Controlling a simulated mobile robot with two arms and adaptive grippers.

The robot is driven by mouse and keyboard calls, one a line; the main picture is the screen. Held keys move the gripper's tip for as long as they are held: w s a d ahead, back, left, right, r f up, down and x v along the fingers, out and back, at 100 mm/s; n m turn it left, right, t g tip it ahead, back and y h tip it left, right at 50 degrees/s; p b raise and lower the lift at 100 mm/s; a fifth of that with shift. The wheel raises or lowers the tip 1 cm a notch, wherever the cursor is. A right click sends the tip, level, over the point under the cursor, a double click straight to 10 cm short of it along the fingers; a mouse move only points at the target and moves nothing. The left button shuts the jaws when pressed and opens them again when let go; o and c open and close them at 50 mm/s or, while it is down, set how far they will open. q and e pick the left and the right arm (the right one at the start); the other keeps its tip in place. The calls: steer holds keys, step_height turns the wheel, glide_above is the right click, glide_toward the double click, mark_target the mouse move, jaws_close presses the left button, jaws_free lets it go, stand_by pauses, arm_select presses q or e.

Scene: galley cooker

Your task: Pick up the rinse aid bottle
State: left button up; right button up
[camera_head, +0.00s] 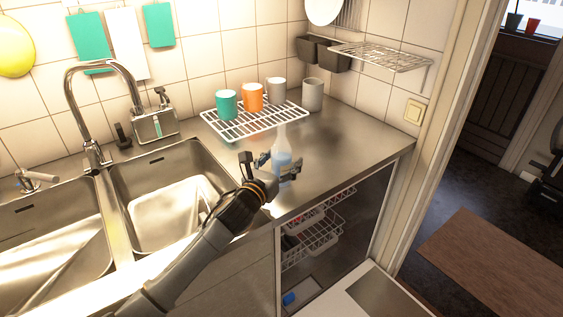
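The rinse aid bottle (281,146), as far as I can tell, is the translucent pale bottle with a narrow neck and bluish lower part. It is upright over the steel counter, in front of the wire rack. My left gripper (270,166) is at its lower part, with one finger left of the bottle and the other at its right front. The fingers are spread, with a visible gap between the left finger and the bottle. The bottle's base is hidden behind the gripper. My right gripper is not in view.
A white wire rack (232,128) holds green, orange and grey cups, with another grey cup (313,94) beside it. A double sink with a tap (75,92) lies left. An open dishwasher (325,238) with racks is below the counter. The counter right of the bottle is clear.

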arm_select(q)
steer(key=c, duration=1)
steer(key=shift+c, duration=0.2)
